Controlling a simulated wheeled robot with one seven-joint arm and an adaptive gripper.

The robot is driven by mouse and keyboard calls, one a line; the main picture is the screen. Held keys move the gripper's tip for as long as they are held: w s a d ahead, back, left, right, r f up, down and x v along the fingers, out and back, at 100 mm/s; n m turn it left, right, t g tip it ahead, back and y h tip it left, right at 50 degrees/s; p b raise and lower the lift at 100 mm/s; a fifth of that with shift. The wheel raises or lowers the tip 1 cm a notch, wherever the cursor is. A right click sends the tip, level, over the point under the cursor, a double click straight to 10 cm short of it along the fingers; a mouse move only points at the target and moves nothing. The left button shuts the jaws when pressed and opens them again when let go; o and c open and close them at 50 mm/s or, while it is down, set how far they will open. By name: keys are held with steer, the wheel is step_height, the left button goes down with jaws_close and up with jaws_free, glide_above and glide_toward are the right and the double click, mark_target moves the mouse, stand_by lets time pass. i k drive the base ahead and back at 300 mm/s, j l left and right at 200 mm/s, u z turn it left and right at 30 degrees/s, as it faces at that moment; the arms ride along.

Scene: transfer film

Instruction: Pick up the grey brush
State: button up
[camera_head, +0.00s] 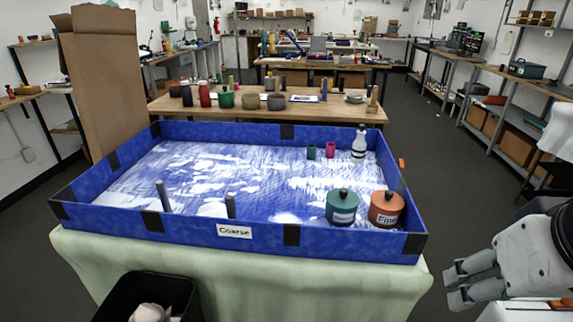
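Two grey upright stick-like pieces stand at the near left of the blue-walled tray (180,227): one grey piece (162,196) at the left and another grey piece (230,207) to its right. Either may be the grey brush; their lower ends are partly hidden by the front wall, and I cannot tell which is a brush. My gripper (457,287) is at the lower right, outside the tray and well apart from both pieces. Its two fingers are spread with a gap between them, and it is empty.
In the tray stand a teal lidded pot (341,208), an orange pot (385,210) labelled "Fine", a white bottle (359,146) and two small cups. The front wall bears a "Coarse" label (234,231). A black bin (148,298) is in front; a cardboard sheet (103,85) stands behind left.

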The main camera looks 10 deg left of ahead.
mark_target(230, 204)
steer(key=i+j, duration=0.4)
steer(key=j, duration=0.15)
steer(key=i+j, duration=0.35)
steer(key=j, duration=0.2)
steer(key=u, duration=0.05)
